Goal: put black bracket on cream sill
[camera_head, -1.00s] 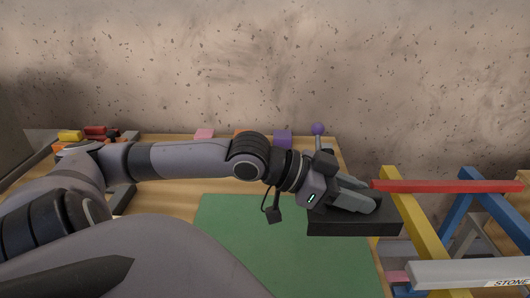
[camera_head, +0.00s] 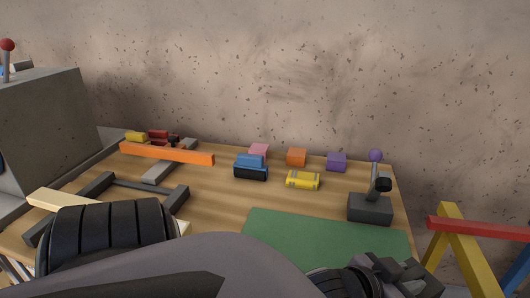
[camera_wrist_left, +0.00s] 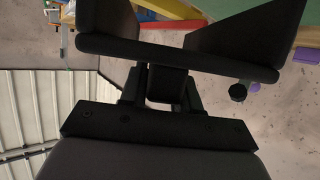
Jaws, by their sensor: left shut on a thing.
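My left gripper (camera_head: 398,274) is at the lower right of the head view, in front of the green mat, partly cut off by the picture's edge. It is shut on the black bracket (camera_wrist_left: 180,47), which fills the top middle of the left wrist view as a wide dark shape. I cannot pick out the bracket clearly in the head view. A cream bar (camera_head: 42,199), likely the cream sill, lies at the left front of the table, partly hidden by my arm. My right gripper is not in view.
A dark lever box (camera_head: 370,208) stands close behind my gripper. A yellow trestle (camera_head: 456,247) with a red bar (camera_head: 478,228) is at right. The green mat (camera_head: 300,236) is clear. An orange bar (camera_head: 165,153) and dark frame (camera_head: 135,186) lie left, small blocks behind.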

